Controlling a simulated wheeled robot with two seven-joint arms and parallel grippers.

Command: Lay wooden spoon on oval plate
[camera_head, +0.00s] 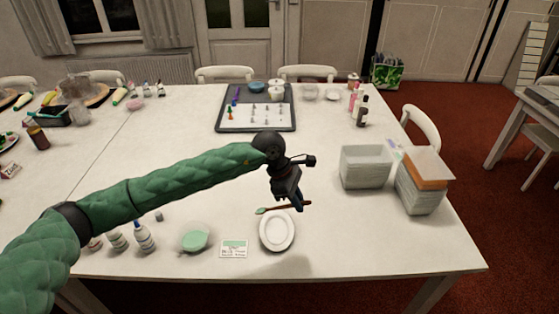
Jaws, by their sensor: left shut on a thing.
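My left gripper (298,203) hangs down over the table and is shut on the wooden spoon (281,208). The spoon lies crosswise in the fingers, with a green end (261,211) at the left and a reddish-brown handle reaching right. The white oval plate (278,232) lies on the table near the front edge, just in front of the spoon. The spoon shows just beyond the plate's far rim. I cannot tell how high it is above the table. My right gripper is not in view.
A green bowl (194,239) and a small card (234,248) lie left of the plate. Small bottles (144,238) stand further left. A white bin (365,167) and a stack of containers (421,185) stand at the right. A board with game pieces (256,127) lies behind.

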